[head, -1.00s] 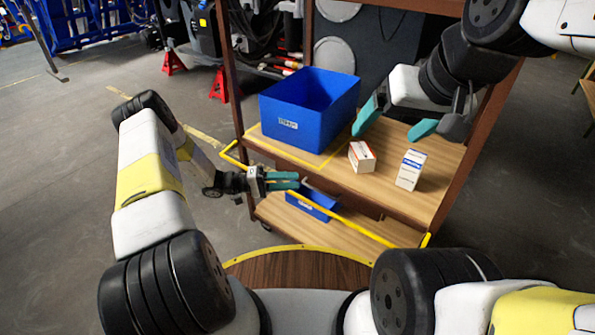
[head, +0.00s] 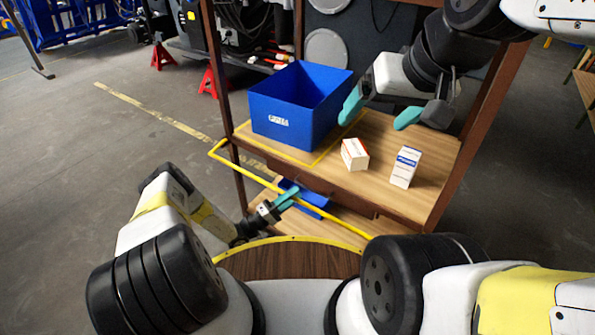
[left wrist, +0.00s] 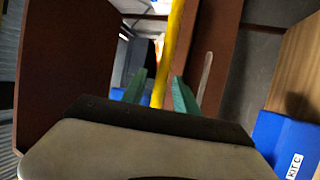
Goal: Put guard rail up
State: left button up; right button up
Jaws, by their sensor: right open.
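The yellow guard rail (head: 330,213) runs slantwise across the front of the shelf cart, below its upper shelf, with its bent left end (head: 216,147) left of the front-left post. Its right end is hidden behind my right arm. My left gripper (head: 287,198) is low at the rail's near side, teal fingers pointing up toward it. In the left wrist view the rail (left wrist: 172,50) passes between the two spread fingers (left wrist: 158,95), with gaps on both sides, so I see no grip. My right gripper (head: 378,112) is open and empty above the upper shelf.
The upper shelf (head: 385,193) carries a blue bin (head: 285,120) and two small cartons, one red-white (head: 354,154) and one blue-white (head: 405,167). A blue bin (head: 312,200) sits on the lower shelf. Brown posts (head: 470,140) frame the cart.

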pick_arm(q)
jog(key=shift+x, duration=1.15)
jog(key=shift+c, duration=0.3)
grip_shut()
dwell(0.3)
